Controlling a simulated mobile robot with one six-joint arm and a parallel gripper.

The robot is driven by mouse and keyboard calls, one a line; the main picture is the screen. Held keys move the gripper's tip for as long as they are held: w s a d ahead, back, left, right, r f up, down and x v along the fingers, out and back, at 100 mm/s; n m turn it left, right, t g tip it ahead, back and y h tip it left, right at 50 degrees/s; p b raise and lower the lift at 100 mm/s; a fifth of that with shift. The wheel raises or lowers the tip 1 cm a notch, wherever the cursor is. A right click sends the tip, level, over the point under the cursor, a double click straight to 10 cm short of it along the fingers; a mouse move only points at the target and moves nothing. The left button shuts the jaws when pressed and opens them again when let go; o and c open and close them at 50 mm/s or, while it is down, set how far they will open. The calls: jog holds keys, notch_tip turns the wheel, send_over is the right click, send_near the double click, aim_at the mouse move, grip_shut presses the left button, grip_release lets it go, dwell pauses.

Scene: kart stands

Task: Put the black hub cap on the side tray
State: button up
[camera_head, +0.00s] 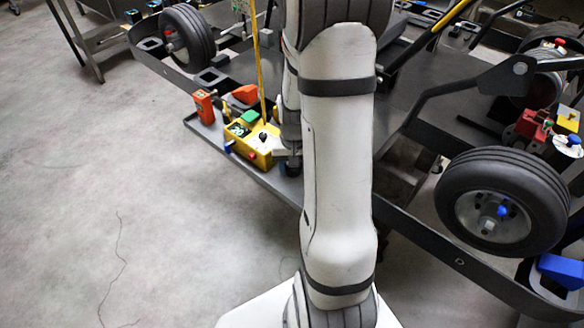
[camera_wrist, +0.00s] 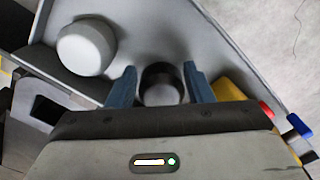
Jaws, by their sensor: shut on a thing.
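The black hub cap (camera_wrist: 161,82) is a small round dark piece with a paler middle, between the two blue-grey fingers of my gripper (camera_wrist: 162,88) in the wrist view. My gripper is shut on it, over the grey side tray (camera_wrist: 140,22). I cannot tell whether the cap touches the tray. In the head view the side tray (camera_head: 272,181) runs along the kart stand, left of my arm. My gripper (camera_head: 291,168) shows only partly there, at the tray beside the yellow box, and the hub cap is hidden.
A white round piece (camera_wrist: 85,46) sits on the tray, left of my gripper. The yellow control box (camera_head: 262,150) is close by on the other side, with a yellow pole (camera_head: 258,60) above it. An orange piece (camera_head: 204,106) stands farther along. A wheel (camera_head: 500,203) is right of my arm.

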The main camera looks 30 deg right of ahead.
jog(key=o, duration=1.1)
jog(key=shift+f, duration=0.1)
notch_tip(320, 180, up, 11)
jog(key=s+a+r+n+t, duration=0.1)
jog(key=s+a+r+n, duration=0.1)
jog(key=s+a+r, duration=0.2)
jog(key=s+a+r+n+t, duration=0.1)
jog(key=s+a+r+n, duration=0.2)
jog(key=s+a, duration=0.5)
jog(key=shift+a+r+t, duration=0.4)
jog(key=shift+a+r, duration=0.3)
jog(key=shift+r, duration=0.15)
